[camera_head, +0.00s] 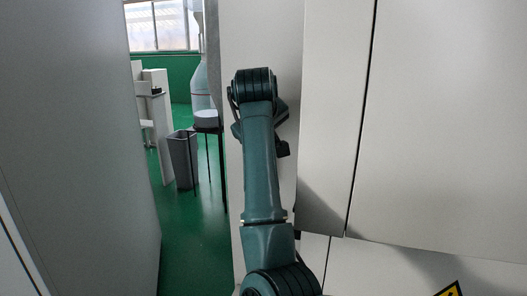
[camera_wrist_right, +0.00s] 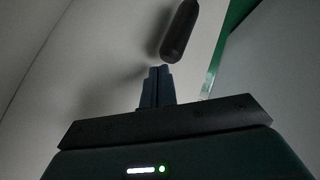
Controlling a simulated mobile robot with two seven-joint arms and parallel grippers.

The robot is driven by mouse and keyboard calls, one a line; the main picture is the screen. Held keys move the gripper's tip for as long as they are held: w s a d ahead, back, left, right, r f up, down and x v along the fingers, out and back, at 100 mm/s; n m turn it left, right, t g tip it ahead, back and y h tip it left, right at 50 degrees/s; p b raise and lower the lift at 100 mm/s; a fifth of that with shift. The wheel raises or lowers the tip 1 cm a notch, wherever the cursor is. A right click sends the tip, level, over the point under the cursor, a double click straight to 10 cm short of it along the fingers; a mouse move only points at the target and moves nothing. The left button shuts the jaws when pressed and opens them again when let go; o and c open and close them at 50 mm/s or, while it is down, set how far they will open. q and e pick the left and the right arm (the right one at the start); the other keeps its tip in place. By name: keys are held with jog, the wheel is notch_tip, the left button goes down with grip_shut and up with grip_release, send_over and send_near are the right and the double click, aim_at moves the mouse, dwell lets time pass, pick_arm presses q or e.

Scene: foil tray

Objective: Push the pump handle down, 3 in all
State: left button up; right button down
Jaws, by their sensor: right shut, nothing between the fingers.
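A dark, rounded, elongated handle (camera_wrist_right: 180,32), which looks like the pump handle, shows at the top of the right wrist view. My right gripper (camera_wrist_right: 159,70) is in the same view with its fingers together and nothing between them. The fingertips are just below and to the left of the handle's lower end. Whether they touch it I cannot tell. In the head view my right arm rises through the middle and the handle cannot be made out. My left gripper is in neither view.
Pale panels (camera_head: 440,130) stand close at the right, and a grey wall (camera_head: 75,140) stands at the left. Between them a green floor (camera_head: 195,245) leads to a grey bin (camera_head: 184,160) and a dark stand (camera_head: 208,128) further back.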

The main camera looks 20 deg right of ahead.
jog(key=shift+f+b, duration=1.3)
jog(key=shift+f, duration=0.55)
dwell(1.1)
jog(key=shift+f+b, duration=0.65)
jog(key=shift+f, duration=0.2)
dwell(0.5)
dwell(0.4)
jog(key=shift+r+p, duration=1.35)
jog(key=shift+r, duration=0.4)
jog(key=shift+r+p, duration=0.95)
jog(key=shift+r, duration=0.4)
jog(key=shift+r+p, duration=1.9)
jog(key=shift+r, duration=0.65)
